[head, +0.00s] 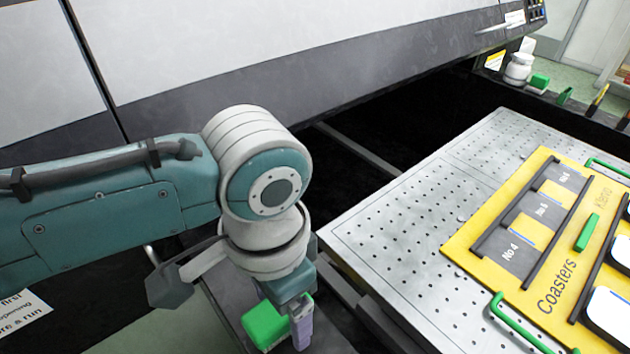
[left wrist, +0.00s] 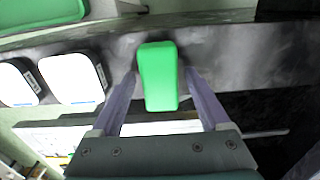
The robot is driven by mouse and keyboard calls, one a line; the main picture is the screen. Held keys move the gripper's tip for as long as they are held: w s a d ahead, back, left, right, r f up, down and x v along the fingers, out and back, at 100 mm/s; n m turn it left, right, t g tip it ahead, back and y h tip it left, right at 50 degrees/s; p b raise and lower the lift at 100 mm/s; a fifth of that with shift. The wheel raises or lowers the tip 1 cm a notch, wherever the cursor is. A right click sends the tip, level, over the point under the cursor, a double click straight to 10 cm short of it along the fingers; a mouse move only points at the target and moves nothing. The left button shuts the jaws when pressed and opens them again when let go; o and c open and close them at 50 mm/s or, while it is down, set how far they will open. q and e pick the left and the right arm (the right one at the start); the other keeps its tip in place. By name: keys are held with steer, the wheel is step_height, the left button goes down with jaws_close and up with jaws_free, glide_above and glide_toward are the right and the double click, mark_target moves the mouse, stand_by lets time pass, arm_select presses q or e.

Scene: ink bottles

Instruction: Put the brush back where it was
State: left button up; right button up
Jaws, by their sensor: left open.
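My left gripper (head: 300,328) points down at the bottom of the head view, over a dark narrow ledge. Its purple fingers show open in the left wrist view (left wrist: 160,82). A green, rounded block (left wrist: 158,75) lies between and just beyond the fingers there, with no clear contact. It also shows beside the fingers in the head view (head: 264,324). It may be the brush; no bristles are visible. My right gripper is not in view.
A perforated metal table (head: 390,230) carries a yellow coaster board (head: 470,252) with dark slots and a small green piece (head: 587,232). A white jar (head: 518,68) stands on the far ledge. White square-topped items (left wrist: 72,78) sit left of the fingers in the wrist view.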

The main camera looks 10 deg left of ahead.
arm_select(q)
step_height(320, 180, up, 12)
steer(key=p, duration=0.3)
steer(key=s+d+f+n+t+h, duration=0.1)
steer(key=s+d+n+t+h, duration=0.15)
steer(key=s, duration=0.35)
steer(key=s+a+n+y, duration=0.1)
steer(key=s+a, duration=0.2)
steer(key=a, duration=0.3)
steer(key=s+a+n+t+y, duration=0.1)
steer(key=s+a+n, duration=0.1)
steer(key=a, duration=0.4)
steer(key=shift+s+r, duration=0.25)
steer(key=shift+s, duration=0.5)
